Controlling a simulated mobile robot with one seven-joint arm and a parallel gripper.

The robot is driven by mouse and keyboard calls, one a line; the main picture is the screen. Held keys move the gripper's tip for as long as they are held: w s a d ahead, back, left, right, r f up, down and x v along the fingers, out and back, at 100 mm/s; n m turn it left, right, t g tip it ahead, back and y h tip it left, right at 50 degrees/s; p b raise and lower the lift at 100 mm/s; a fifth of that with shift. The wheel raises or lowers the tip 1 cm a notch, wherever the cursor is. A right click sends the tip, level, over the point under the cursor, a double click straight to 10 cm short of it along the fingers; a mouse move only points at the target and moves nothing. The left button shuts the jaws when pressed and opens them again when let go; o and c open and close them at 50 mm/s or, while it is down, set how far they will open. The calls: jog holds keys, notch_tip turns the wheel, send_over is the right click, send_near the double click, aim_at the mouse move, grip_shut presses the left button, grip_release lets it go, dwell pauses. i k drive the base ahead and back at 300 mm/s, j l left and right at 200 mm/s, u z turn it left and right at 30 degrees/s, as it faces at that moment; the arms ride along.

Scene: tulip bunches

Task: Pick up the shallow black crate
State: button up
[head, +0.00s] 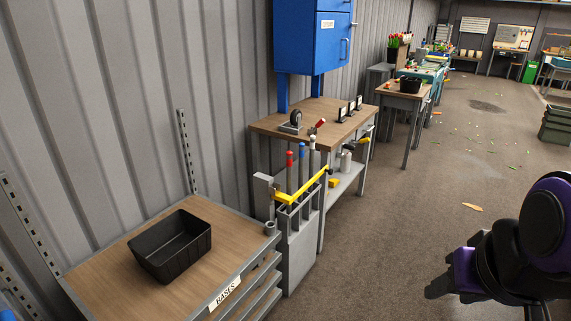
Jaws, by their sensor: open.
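The shallow black crate (168,262) stands upright on the wooden top of a shelf unit (112,283) at the lower left of the head view. It looks empty, and its near long side and part of its inside show. My gripper (432,291) is at the lower right, over the floor, far to the right of the crate and apart from it. It is open and points left; nothing shows in it. The fingers are dark and partly hard to make out.
A grey rack (300,245) with several upright tools and a yellow bar stands just right of the shelf unit. Behind it is a wooden workbench (335,125) under a blue cabinet (312,38). The floor (400,220) between the gripper and the rack is clear.

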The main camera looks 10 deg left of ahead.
aim_at(166, 249)
jog(key=i+u, duration=0.15)
jog(key=u, duration=0.25)
jog(key=i+u, duration=0.2)
jog(key=u, duration=0.2)
jog(key=i+u, duration=0.2)
jog(key=u, duration=0.2)
